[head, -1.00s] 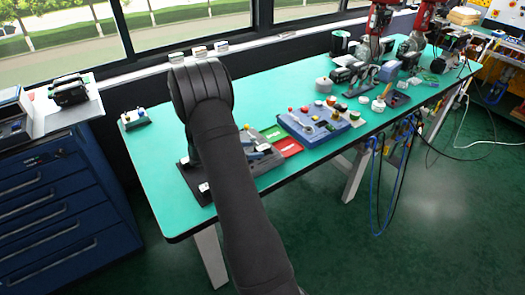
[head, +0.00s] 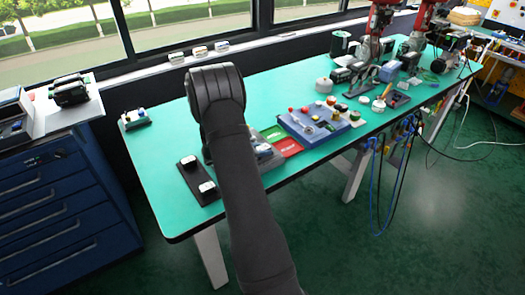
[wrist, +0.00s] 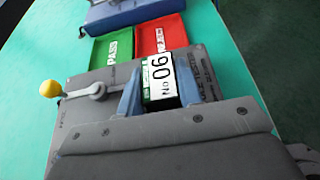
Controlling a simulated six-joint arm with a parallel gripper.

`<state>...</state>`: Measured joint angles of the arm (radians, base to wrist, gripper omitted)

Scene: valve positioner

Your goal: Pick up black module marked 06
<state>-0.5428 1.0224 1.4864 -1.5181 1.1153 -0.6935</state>
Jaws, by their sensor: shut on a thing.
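The black module marked 06 (wrist: 160,78), with a white "No 06" label and a green edge, is in the wrist view. My gripper (wrist: 159,92) has its two blue fingers on either side of it and is shut on it. The module is over a grey fixture plate (wrist: 90,78) with a lever that ends in a yellow knob (wrist: 50,88). I cannot tell whether the module touches the plate; its lower part is hidden by my gripper.
A green PASS tray (wrist: 110,52) and a red REJECT tray (wrist: 162,34) lie beyond the fixture. A blue-grey control box (head: 318,122) stands past them. A black rack with white-topped modules (head: 198,180) is left of my arm.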

